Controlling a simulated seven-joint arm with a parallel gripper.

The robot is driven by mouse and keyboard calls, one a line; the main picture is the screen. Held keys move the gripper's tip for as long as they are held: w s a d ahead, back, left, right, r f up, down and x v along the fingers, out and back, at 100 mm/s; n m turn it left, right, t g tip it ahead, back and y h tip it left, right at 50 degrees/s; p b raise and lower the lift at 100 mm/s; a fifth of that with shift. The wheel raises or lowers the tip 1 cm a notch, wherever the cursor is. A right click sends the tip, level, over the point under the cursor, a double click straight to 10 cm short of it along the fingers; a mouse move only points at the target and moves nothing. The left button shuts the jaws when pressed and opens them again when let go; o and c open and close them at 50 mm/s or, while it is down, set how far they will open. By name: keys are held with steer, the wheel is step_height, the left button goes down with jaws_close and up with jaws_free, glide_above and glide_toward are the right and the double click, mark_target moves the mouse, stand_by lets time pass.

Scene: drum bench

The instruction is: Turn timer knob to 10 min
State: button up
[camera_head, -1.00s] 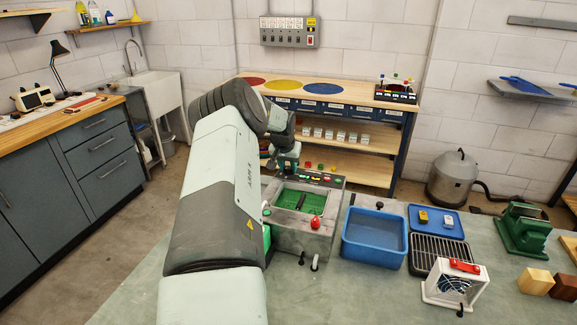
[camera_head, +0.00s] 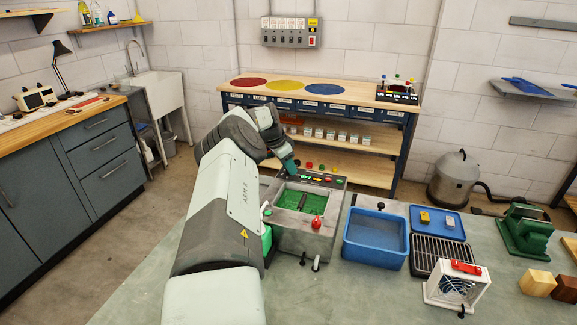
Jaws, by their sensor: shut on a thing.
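The drum machine (camera_head: 305,235) is a grey box with a green-lined open basin, standing on the bench. Its dark control panel (camera_head: 318,179) runs along the back edge, with small coloured buttons and lights. My gripper (camera_head: 291,173) comes down at a tilt onto the left end of this panel. It is shut on the timer knob there. The fingertips hide the knob, and its pointer and the minute marks cannot be read. A red knob (camera_head: 317,223) stands on the machine's front right corner.
A blue tub (camera_head: 375,262) stands right of the machine, beside a black rack (camera_head: 432,259) and a white fan box (camera_head: 457,287). My arm covers the bench left of the machine. The bench front is largely clear.

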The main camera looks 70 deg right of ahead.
steer(key=shift+f+m+y, duration=0.15)
steer(key=shift+m+y, duration=0.15)
steer(key=shift+m, duration=0.1)
steer(key=shift+a, duration=0.1)
steer(key=o, duration=1)
steer(key=shift+r, duration=0.2)
steer(key=v, duration=1)
steer(key=shift+w+a+r, duration=0.1)
steer(key=shift+w+r, duration=0.1)
steer(key=shift+r, duration=0.05)
